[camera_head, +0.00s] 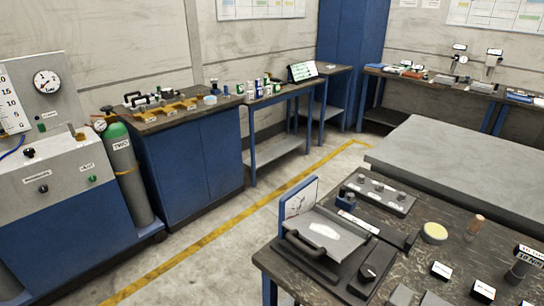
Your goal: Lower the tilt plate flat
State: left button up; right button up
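A device with a dark base stands at the near left corner of the dark workbench (450,240). Its grey plate (325,228), which looks like the tilt plate, carries a pale patch and has a black curved handle (303,246) along its near left edge. I cannot tell its exact angle. A blue-edged upright panel (298,199) with a white marked face stands at its left. A black knob (368,273) sits on the base at the right. Neither of my grippers is in view.
Behind the device are a grey block with several knobs (380,193) and a small blue item (345,198). A yellow round dish (434,233) and wooden-handled tool (475,225) stand to the right. A bare grey table (450,155) lies beyond. Floor left of the bench is clear.

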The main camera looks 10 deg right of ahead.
aim_at(321, 233)
jog(key=u, duration=1.25)
jog(key=i, duration=1.3)
jog(key=z, duration=2.1)
